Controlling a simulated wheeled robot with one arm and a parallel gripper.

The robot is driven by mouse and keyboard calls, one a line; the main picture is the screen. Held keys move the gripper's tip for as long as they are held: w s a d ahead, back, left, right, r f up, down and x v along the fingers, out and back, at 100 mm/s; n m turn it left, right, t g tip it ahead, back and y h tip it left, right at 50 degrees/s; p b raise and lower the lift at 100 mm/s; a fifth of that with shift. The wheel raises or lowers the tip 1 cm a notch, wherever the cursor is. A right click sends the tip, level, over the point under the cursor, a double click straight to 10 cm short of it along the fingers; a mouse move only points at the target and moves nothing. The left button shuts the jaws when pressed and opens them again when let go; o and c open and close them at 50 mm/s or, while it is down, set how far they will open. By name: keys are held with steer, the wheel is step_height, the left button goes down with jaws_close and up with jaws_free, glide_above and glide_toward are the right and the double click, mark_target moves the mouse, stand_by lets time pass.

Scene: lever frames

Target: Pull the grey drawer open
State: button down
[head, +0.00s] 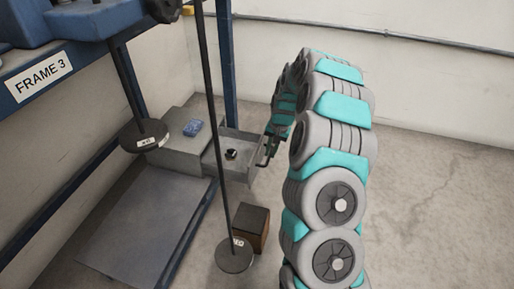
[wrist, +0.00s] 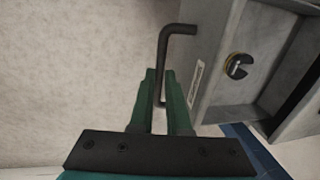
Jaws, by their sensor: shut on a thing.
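The grey drawer (head: 219,168) stands out from its grey cabinet (head: 180,158) in the head view, its inside showing from above. A small dark object (head: 231,154) lies in it; in the wrist view this object (wrist: 238,66) is black with a yellow edge. A dark bent-bar handle (wrist: 164,50) is on the drawer's front. My gripper (wrist: 163,88) is shut on this handle, with its green fingers on either side of the bar. In the head view my gripper (head: 266,152) is at the drawer's front, small and partly hidden by my arm.
A blue item (head: 192,128) lies on the cabinet top. A blue frame labelled FRAME 3 (head: 38,76) stands at left. Hanging rods end in round dark weights (head: 234,254). A brown box (head: 250,226) sits on the floor below the drawer. The floor to the right is clear.

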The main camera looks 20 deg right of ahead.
steer(key=shift+s+d, duration=0.65)
steer(key=shift+d, duration=0.25)
steer(key=c, duration=0.9)
jaws_free()
steer(key=shift+s+d+r+p, duration=0.1)
steer(key=shift+s+d+r, duration=0.1)
steer(key=shift+r, duration=1.05)
steer(key=shift+s+d+r+p, duration=0.1)
steer(key=shift+d+r, duration=0.05)
steer(key=shift+r, duration=1.15)
steer(key=shift+s+d+r+p, duration=0.1)
steer(key=shift+s+d+r, duration=0.1)
steer(key=shift+r, duration=1.05)
